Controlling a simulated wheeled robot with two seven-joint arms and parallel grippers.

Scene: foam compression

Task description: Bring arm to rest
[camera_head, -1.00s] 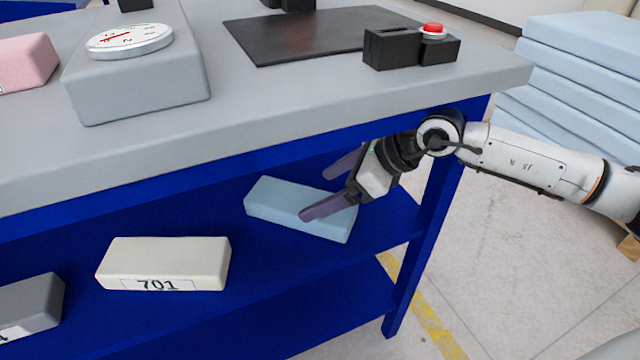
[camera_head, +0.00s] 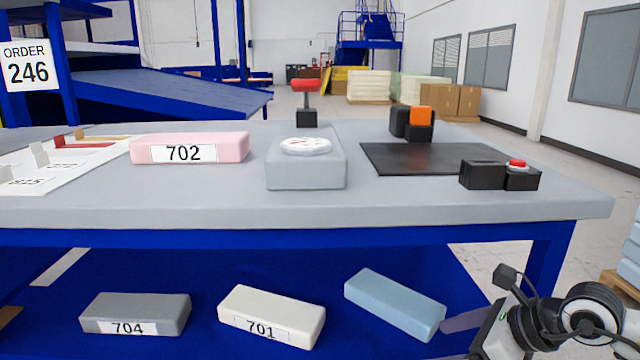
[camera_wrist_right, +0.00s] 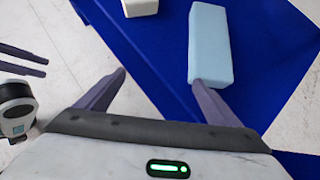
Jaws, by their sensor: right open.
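My right gripper (camera_wrist_right: 157,77) is open and empty in the right wrist view, its purple fingers spread apart. One finger overlaps the near end of the light blue foam block (camera_wrist_right: 209,45); I cannot tell whether they touch. In the head view this blue block (camera_head: 394,304) lies on the blue lower shelf, with one right finger beside its right end; the other finger is not clearly seen. The right wrist is low at the bottom right, in front of the table. My left gripper (camera_wrist_right: 46,69) shows at the left edge of the wrist view, its thin fingers apart.
The shelf also holds a white block 701 (camera_head: 270,316) and a grey block 704 (camera_head: 136,313). On the grey tabletop (camera_head: 400,207) are pink block 702 (camera_head: 220,148), a dial gauge (camera_head: 305,146), a black mat (camera_head: 418,158) and a red button (camera_head: 517,163). The table's right leg (camera_head: 545,262) is near my right arm.

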